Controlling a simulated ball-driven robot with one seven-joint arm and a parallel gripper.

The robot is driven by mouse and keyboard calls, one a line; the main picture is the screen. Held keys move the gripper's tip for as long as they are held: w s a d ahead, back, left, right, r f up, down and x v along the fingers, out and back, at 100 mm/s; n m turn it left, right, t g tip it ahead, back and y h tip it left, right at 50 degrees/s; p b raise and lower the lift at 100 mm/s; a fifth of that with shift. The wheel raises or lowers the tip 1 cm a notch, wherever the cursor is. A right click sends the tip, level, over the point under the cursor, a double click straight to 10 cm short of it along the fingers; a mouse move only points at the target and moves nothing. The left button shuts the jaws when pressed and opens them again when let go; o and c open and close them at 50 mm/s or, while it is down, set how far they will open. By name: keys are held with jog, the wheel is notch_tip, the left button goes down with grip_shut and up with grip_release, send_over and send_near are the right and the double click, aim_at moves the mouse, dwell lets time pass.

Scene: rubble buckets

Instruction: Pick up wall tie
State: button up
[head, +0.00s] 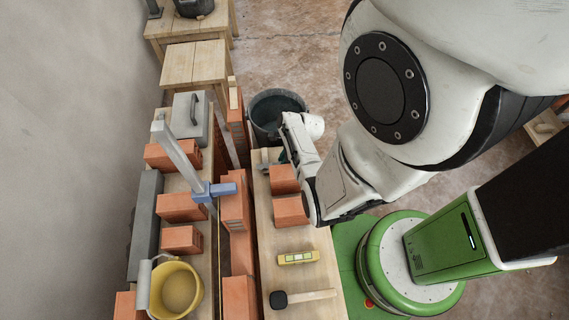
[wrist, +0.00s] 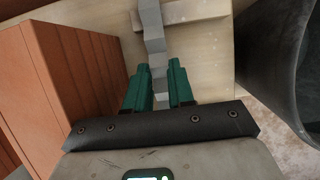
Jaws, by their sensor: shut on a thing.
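The wall tie (wrist: 153,30) is a narrow, wavy grey metal strip in the wrist view. My gripper (wrist: 159,85) has green fingers that are shut on it, one on each side. The strip runs from between the fingers up past the top edge of the picture, over the pale wooden board (wrist: 207,55). I cannot tell whether it touches the board. In the head view my gripper (head: 284,157) is at the far end of the board, mostly hidden by its own housing.
Bricks (head: 286,180) stand on the board close to my gripper, and one is at the left in the wrist view (wrist: 75,70). A dark bucket (head: 262,108) stands beyond the board's far end. A yellow level (head: 298,258) and a mallet (head: 305,297) lie nearer.

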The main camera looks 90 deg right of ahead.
grip_shut()
notch_tip(320, 180, up, 10)
jog(key=p, duration=0.1)
dwell(0.5)
jog(key=shift+w, duration=0.15)
dwell(1.1)
